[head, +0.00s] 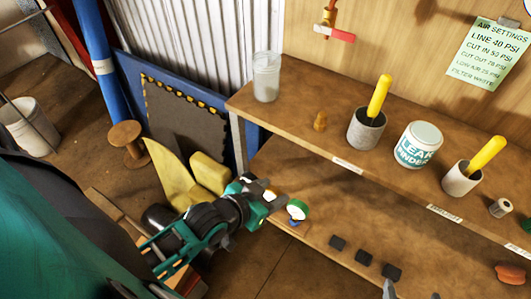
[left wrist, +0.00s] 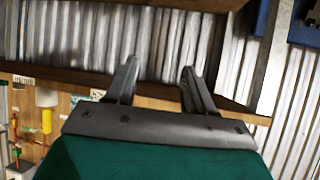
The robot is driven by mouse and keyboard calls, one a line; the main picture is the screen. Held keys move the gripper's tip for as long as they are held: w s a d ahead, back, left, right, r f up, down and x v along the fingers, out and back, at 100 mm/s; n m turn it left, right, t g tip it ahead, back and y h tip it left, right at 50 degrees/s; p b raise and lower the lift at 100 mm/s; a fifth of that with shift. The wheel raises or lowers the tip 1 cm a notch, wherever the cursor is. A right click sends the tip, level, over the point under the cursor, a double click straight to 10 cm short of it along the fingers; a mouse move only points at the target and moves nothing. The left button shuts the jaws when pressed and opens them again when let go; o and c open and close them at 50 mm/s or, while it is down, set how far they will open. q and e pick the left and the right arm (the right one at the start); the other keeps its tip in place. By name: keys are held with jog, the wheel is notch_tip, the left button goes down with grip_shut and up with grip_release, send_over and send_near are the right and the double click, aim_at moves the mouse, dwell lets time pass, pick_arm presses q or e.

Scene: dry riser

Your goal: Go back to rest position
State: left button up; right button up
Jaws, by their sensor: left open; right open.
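My left gripper (head: 268,194) reaches in from the left over the front edge of the lower shelf (head: 330,190). A round green and white item (head: 297,209) lies just beyond its tips. In the left wrist view its two grey fingers (left wrist: 158,75) stand apart with nothing between them. Of my right gripper (head: 411,293) only the grey fingertips show at the bottom edge of the head view, apart from each other; the rest is out of frame.
The upper shelf (head: 300,115) holds a glass jar (head: 266,76), two grey cups with yellow handles (head: 366,128) and a white tin (head: 418,145). Dark blocks (head: 363,257) lie on the lower shelf. A stool (head: 126,136), yellow cloth (head: 172,172) and white bucket (head: 30,125) stand left.

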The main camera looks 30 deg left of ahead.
pick_arm(q)
jog(key=shift+g+y, duration=0.3)
jog(key=s+f, duration=0.2)
jog(key=s, duration=0.1)
jog(key=s+f, duration=0.1)
jog(key=shift+s+d+f, duration=0.15)
jog(key=shift+d+f, duration=0.1)
jog(key=shift+d, duration=0.1)
dwell(0.5)
